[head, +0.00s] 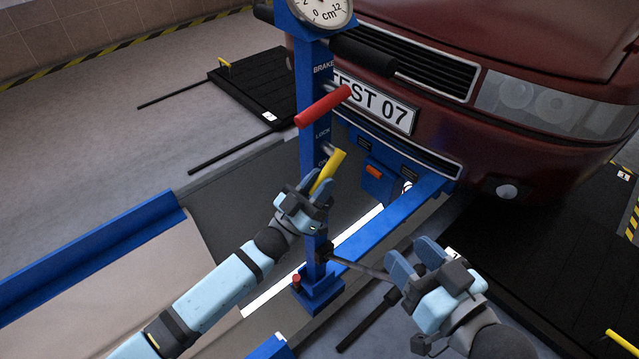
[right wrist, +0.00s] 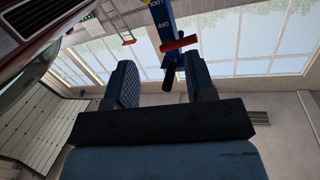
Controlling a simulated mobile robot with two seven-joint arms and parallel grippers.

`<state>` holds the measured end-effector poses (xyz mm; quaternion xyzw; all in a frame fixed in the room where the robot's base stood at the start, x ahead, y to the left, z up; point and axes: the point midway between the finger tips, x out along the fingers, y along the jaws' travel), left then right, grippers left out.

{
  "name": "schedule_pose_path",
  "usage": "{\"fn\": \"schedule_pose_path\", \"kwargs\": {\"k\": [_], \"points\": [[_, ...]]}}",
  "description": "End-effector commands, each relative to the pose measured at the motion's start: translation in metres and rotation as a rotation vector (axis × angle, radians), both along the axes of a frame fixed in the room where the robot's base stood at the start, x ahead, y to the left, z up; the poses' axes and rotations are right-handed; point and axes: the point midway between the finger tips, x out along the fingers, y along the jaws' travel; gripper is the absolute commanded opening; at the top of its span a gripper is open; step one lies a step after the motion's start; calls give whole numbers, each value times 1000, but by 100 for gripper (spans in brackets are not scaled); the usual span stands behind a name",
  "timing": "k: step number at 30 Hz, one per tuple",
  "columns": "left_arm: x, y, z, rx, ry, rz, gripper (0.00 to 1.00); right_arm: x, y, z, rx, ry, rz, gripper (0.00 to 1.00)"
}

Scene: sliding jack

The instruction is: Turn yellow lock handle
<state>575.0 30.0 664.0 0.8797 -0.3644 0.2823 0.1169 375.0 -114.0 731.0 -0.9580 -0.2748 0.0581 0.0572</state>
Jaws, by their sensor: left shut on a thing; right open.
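The yellow lock handle (head: 329,169) sticks out up and to the right from the blue jack column (head: 315,140), below the LOCK label. My left gripper (head: 314,192) is shut on the lower part of this handle, and its fingers hide that end. My right gripper (head: 416,256) is open and empty, lower right of the column and apart from it. The right wrist view shows its two spread fingers (right wrist: 160,86) with nothing held between them.
A red handle (head: 323,105) sits above the yellow one and also shows in the right wrist view (right wrist: 179,43). A round gauge (head: 322,10) tops the column. A dark red car (head: 500,45) with a TEST 07 plate stands close behind. A blue rail (head: 90,255) lies at left.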

Motion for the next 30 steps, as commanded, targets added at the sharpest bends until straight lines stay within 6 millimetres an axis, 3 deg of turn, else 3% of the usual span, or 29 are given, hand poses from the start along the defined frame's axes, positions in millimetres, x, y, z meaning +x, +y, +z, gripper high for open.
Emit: {"fn": "schedule_pose_path", "kwargs": {"k": [3,4,7,20,30], "points": [[0,0,0,1,1,0,0,0,0,0,0,0,0,50],[0,0,0,1,1,0,27,0,0,0,0,0,0,50],[0,0,0,1,1,0,50,0,0,0,0,0,0,50],[-7,7,-6,2,3,1,50,0,0,5,5,5,2,50],[-50,50,-48,3,5,0,50,-7,4,12,63,40,-14,50]]}}
